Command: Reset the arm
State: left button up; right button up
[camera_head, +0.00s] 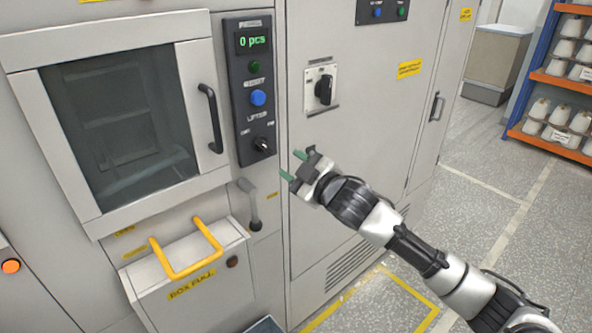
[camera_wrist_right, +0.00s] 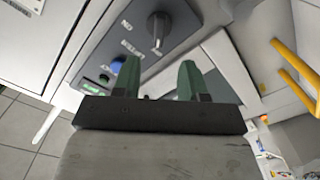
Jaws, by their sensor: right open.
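My right arm comes in from the lower right in the head view. Its gripper (camera_head: 293,166) is open and empty, with two green fingers pointing left toward the machine's control panel (camera_head: 252,95). The fingers are apart from the panel and its black rotary knob (camera_head: 262,144). In the right wrist view the open green fingers (camera_wrist_right: 159,78) show with nothing between them, and the knob (camera_wrist_right: 158,30) is just beyond them. My left gripper is not in view.
The machine has a windowed door (camera_head: 120,115) with a black handle (camera_head: 210,118), a lever (camera_head: 250,203) and a box with a yellow handle (camera_head: 187,270). A second knob (camera_head: 323,89) is on the grey cabinet. A shelf (camera_head: 560,84) stands far right. The floor between is clear.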

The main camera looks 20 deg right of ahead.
jog(key=shift+s, duration=0.1)
dwell(0.3)
jog(key=d+f+m+g+h, duration=0.1)
jog(key=d+f+m+h, duration=0.15)
jog(key=f, duration=0.95)
jog(key=d+f+m+g+h, duration=0.2)
jog(key=d+f, duration=0.1)
jog(key=f, duration=0.9)
jog(key=s+d+f+m+g+h, duration=0.1)
jog(key=s+f, duration=0.3)
jog(key=f, duration=0.3)
jog(key=s+d+f+m+g, duration=0.1)
jog(key=s+f+g, duration=0.1)
jog(key=s+f, duration=0.45)
jog(key=s+d+f+m+g+h, duration=0.1)
jog(key=s+f, duration=0.2)
jog(key=f, duration=0.6)
jog(key=s+f+m+g, duration=0.1)
jog(key=s+f+g, duration=0.1)
jog(key=s+f, duration=0.65)
jog(key=s+f+m+g, duration=0.1)
jog(key=s+f+g, duration=0.2)
jog(key=s+f, duration=0.55)
jog(key=s+a+f+g, duration=0.1)
jog(key=s, duration=1.1)
jog(key=s+a+f+g, duration=0.2)
jog(key=s, duration=1)
jog(key=shift+s+a+f+m+g, duration=0.15)
jog(key=shift+a+m+g, duration=0.15)
jog(key=shift+m, duration=0.05)
